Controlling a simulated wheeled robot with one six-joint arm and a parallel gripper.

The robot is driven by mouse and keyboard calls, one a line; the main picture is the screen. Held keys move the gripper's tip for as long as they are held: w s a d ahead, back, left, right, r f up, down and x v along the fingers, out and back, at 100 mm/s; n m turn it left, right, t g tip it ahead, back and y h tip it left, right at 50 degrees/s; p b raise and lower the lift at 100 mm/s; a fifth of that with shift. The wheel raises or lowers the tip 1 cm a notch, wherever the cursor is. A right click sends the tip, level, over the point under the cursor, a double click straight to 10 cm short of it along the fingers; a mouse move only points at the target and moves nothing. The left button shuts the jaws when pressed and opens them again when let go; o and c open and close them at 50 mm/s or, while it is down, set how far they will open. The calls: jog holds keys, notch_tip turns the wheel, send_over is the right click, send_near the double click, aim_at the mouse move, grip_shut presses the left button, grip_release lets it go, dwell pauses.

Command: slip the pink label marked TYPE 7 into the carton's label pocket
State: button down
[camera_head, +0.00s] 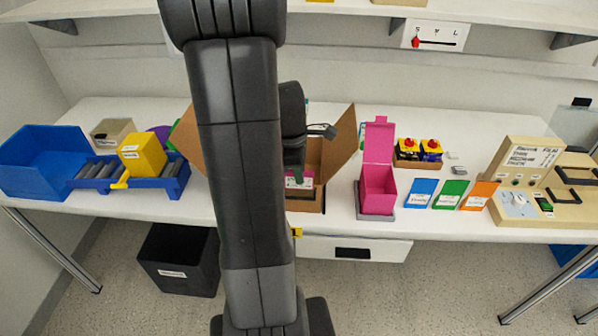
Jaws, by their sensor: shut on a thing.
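The open cardboard carton (305,204) stands at the middle of the table, its flaps spread, and my arm hides its left part.
A pink open-lidded box (378,190) stands right of the carton. Blue (421,193), green (450,194) and orange (480,195) cards lie beyond it. A yellow box (142,153) sits on a blue roller stand (172,188) at left. A beige console (525,165) is at right.

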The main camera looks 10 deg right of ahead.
jog(key=shift+f+b, duration=0.5)
jog(key=shift+f, duration=0.3)
jog(key=c, duration=1.5)
grip_release()
jog(key=shift+r, duration=0.1)
notch_tip(320, 180, up, 14)
jog(key=a, duration=0.1)
jog(key=shift+w+a+f, duration=0.25)
jog(key=shift+a, duration=0.05)
jog(key=f, duration=0.4)
jog(key=d+f, duration=0.1)
jog(key=f, duration=0.9)
jog(key=shift+s+d, duration=0.3)
jog(key=shift+r, duration=0.45)
jog(key=shift+w, duration=0.1)
